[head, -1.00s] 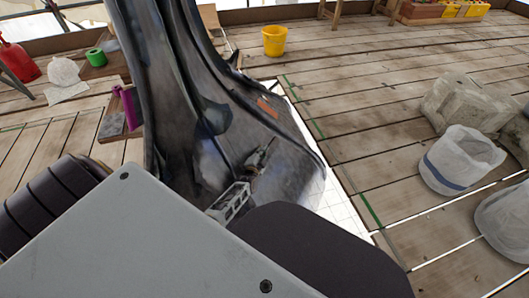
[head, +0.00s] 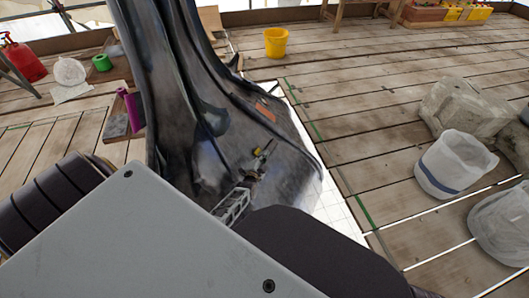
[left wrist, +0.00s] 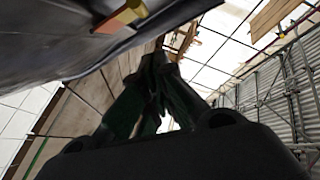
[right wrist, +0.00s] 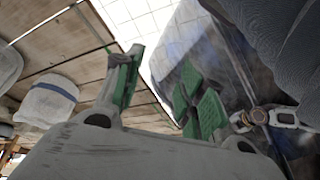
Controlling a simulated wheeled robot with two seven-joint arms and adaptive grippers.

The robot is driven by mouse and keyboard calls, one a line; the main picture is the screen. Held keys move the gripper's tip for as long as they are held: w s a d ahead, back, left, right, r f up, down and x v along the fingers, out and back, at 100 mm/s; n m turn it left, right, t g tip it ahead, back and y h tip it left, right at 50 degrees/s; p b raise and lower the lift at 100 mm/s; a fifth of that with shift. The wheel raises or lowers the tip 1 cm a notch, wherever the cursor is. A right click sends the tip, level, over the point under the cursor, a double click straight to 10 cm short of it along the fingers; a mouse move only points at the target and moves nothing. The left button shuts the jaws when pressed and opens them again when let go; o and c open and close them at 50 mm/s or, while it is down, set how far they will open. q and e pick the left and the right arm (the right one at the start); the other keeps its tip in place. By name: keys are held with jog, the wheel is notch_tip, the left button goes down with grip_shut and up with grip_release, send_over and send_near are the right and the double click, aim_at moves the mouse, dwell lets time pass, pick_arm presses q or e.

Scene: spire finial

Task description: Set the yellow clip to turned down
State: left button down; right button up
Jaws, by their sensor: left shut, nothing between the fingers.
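A dark, folded metal spire piece (head: 205,110) stands in the middle of the head view. The small yellow clip (head: 258,151) shows on its face, just past the tip of my left gripper (head: 257,167). In the left wrist view the clip (left wrist: 138,7) is at the top, in front of an orange strip (left wrist: 118,21). There my left gripper (left wrist: 158,62) is shut and empty, below and apart from the clip. The clip's exact tilt is hard to tell. My right gripper (right wrist: 165,82) is open and empty in its wrist view, beside the dark piece.
A white tiled sheet (head: 333,205) lies beside the spire piece on the plank floor. White sacks (head: 452,163) and a stone block (head: 462,107) are at the right. A yellow bucket (head: 275,43) stands behind. Open planks lie between.

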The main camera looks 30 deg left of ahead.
pick_arm(q)
jog(key=p+v, duration=0.2)
jog(key=v, duration=0.5)
jog(key=shift+s+p, duration=0.15)
jog(key=shift+p, duration=0.2)
pick_arm(e)
jog(key=shift+w+d+f+g+h, duration=0.15)
jog(key=shift+d+f+g, duration=0.1)
jog(key=shift+f, duration=0.35)
jog(key=shift+s+d+f+g+h, duration=0.15)
jog(key=shift+d+f, duration=0.1)
jog(key=shift+f, duration=0.35)
pick_arm(q)
jog(key=shift+d+r, duration=0.1)
jog(key=shift+r, duration=0.05)
pick_arm(e)
jog(key=shift+w, duration=0.1)
